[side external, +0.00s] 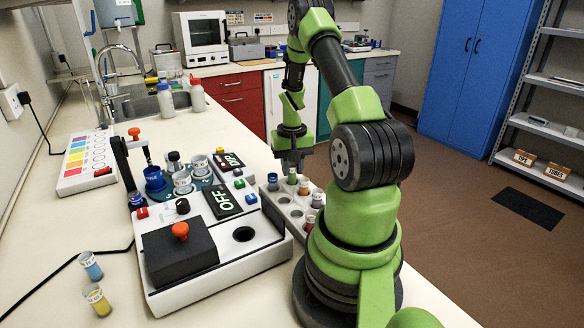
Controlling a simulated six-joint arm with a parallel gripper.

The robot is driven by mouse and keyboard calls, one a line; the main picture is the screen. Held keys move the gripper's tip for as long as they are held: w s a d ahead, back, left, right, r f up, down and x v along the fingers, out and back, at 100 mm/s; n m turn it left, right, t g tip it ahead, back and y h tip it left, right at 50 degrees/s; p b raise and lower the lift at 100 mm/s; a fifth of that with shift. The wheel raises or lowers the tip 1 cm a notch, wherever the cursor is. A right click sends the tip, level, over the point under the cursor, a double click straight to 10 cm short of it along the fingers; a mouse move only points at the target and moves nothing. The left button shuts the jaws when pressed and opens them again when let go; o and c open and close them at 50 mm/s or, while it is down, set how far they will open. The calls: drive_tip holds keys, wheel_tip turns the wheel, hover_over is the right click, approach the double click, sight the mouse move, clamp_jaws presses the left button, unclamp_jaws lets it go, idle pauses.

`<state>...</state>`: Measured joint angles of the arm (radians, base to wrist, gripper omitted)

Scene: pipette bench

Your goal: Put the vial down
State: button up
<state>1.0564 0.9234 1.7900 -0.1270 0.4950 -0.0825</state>
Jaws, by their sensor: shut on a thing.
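My gripper (291,164) points down over the far end of the grey vial rack (297,222). It is shut on a small vial (292,176) with green in it, directly under the fingers. The fingers hide the vial's top. I cannot tell whether its bottom is inside a rack hole or just above it. A dark blue-topped vial (273,182) stands to its left and an orange-brown-topped vial (304,186) to its right.
Two loose vials, blue (91,266) and yellow (98,300), stand at the front left. A colour-chart box (85,160) lies farther back.

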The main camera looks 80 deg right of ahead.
drive_tip(key=shift+f, duration=0.2)
drive_tip(key=shift+f, duration=0.25)
drive_tip(key=o, duration=0.9)
